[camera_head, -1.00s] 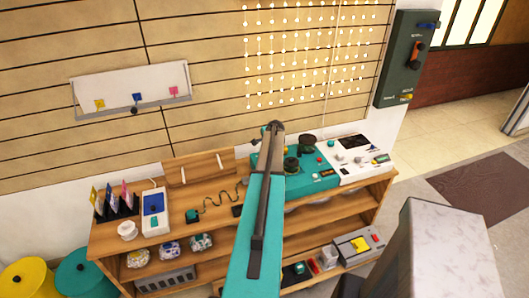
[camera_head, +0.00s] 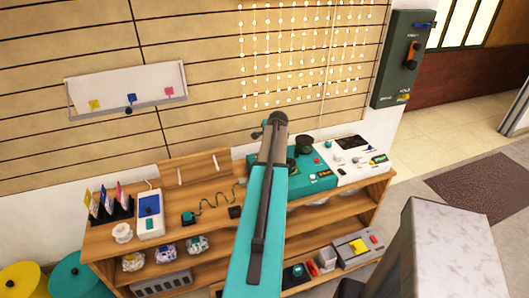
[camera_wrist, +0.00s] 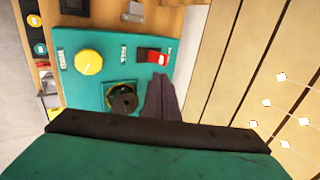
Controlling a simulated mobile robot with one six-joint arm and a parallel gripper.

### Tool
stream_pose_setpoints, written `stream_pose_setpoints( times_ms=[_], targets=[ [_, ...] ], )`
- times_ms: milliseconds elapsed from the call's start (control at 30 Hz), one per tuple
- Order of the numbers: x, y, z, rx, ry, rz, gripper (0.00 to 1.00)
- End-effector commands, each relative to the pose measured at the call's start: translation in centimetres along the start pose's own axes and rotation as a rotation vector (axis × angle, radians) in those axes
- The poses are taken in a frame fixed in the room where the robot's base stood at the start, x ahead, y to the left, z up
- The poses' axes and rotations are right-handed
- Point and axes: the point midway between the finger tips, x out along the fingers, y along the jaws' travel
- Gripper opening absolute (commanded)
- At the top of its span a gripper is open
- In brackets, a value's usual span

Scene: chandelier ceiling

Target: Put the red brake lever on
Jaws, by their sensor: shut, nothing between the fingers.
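In the wrist view, a teal control panel (camera_wrist: 75,42) fills the upper left. In the head view, my arm hides the gripper and part of the teal panel (camera_head: 318,183).
A white panel (camera_head: 345,172) adjoins the teal one on the wooden bench (camera_head: 218,167). A dark wall box (camera_head: 397,75) with an orange-red lever (camera_head: 413,53) hangs at upper right. A slatted wall (camera_head: 210,105) stands close behind the bench. Open floor lies at right.

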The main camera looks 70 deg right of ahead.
Motion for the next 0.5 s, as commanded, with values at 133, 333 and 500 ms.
stream_pose_setpoints(
  times_ms=[133, 333, 500],
  targets=[
    [-1.7, -0.2, 0.1, 0.0, 0.001, -0.001, 0.0],
    [-3.2, -0.6, 0.1, -0.001, 0.0, 0.0, 0.0],
    [-3.7, -0.7, 0.1, -0.001, 0.0, 0.0, 0.0]
  ],
)
